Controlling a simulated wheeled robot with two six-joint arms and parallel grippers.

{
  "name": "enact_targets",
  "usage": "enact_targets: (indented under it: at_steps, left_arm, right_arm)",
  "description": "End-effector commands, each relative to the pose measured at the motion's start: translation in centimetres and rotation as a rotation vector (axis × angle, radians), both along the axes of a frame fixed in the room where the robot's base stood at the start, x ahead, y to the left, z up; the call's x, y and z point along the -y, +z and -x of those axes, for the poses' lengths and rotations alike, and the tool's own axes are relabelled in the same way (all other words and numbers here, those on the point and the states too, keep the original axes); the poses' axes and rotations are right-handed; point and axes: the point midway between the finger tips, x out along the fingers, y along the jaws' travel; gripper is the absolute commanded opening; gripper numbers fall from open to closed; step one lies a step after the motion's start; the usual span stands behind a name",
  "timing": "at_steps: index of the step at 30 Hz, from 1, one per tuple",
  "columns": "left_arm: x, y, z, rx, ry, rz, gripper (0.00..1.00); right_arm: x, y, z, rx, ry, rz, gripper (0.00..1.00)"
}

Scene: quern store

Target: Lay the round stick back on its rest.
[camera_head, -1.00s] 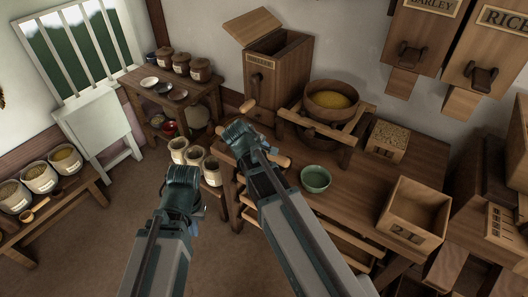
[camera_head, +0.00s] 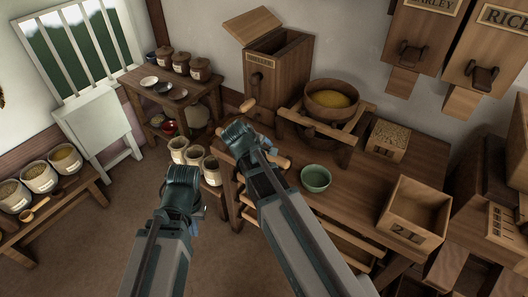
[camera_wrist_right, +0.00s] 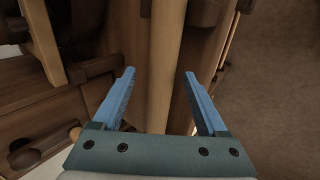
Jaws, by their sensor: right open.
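The round stick is a pale wooden rod (camera_wrist_right: 166,45) that runs lengthwise between my right gripper's fingers in the right wrist view. My right gripper (camera_wrist_right: 160,75) is open, with a blue finger on each side of the rod and gaps visible. I cannot make out the rest for certain.
Pale jars (camera_head: 195,157) stand left of the table. Floor is clear at lower left.

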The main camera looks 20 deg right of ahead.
Motion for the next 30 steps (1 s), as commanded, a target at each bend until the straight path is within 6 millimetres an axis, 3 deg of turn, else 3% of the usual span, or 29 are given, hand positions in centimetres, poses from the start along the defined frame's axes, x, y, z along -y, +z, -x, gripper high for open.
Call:
enact_targets:
  at_steps: [18, 30]
  left_arm:
    - [0.0, 9.0, 0.0, 0.000, 0.001, 0.000, 0.00]
    - [0.0, 10.8, 0.0, 0.000, 0.001, 0.000, 0.00]
  right_arm:
    - [-4.7, 9.0, 3.8, 0.000, 0.003, 0.000, 0.76]
    - [-6.1, 10.9, 4.9, 0.001, 0.001, 0.001, 0.76]
